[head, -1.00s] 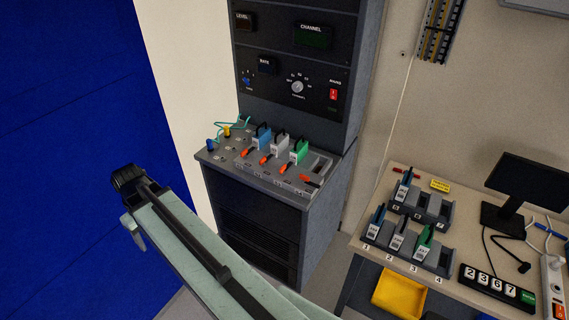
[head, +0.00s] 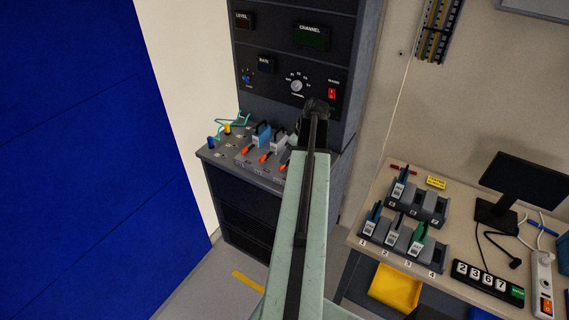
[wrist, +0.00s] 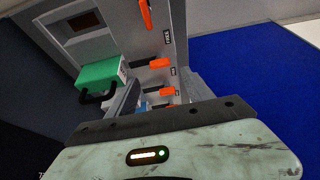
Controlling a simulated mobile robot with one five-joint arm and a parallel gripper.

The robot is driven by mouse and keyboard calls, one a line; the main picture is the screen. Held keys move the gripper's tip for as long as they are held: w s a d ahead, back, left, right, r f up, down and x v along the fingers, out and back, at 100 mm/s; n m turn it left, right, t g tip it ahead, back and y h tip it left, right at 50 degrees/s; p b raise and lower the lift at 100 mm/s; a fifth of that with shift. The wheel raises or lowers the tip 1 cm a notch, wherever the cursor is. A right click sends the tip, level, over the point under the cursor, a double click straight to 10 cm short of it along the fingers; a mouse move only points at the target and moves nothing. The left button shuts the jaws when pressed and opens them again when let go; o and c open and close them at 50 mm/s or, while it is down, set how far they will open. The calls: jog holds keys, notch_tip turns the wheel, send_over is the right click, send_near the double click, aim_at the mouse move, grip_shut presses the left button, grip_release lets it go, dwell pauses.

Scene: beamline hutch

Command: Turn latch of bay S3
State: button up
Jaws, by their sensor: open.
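The bay S3 latch is an orange lever (head: 284,166) on the sloped front panel of the rack, partly covered by my arm in the head view. In the wrist view the S3 latch (wrist: 160,63) lies sideways beside the green module (wrist: 100,75). My gripper (head: 315,106) is open, above the right part of the panel, with its fingertips not clearly visible. It appears apart from the latch. My arm hides the green module and the rightmost bay in the head view.
Other orange latches (head: 264,158) sit along the panel, by the blue module (head: 261,134) and white module (head: 280,144). In the wrist view, the latch by the empty bay (wrist: 147,12) is angled differently. A table (head: 372,235) with module holders stands right.

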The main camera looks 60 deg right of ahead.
aim_at(283, 169)
jog(key=b+x, duration=0.6)
jog(key=x, duration=0.1)
jog(key=shift+f, duration=0.35)
jog(key=shift+w+r, duration=0.1)
jog(key=shift+r, duration=0.05)
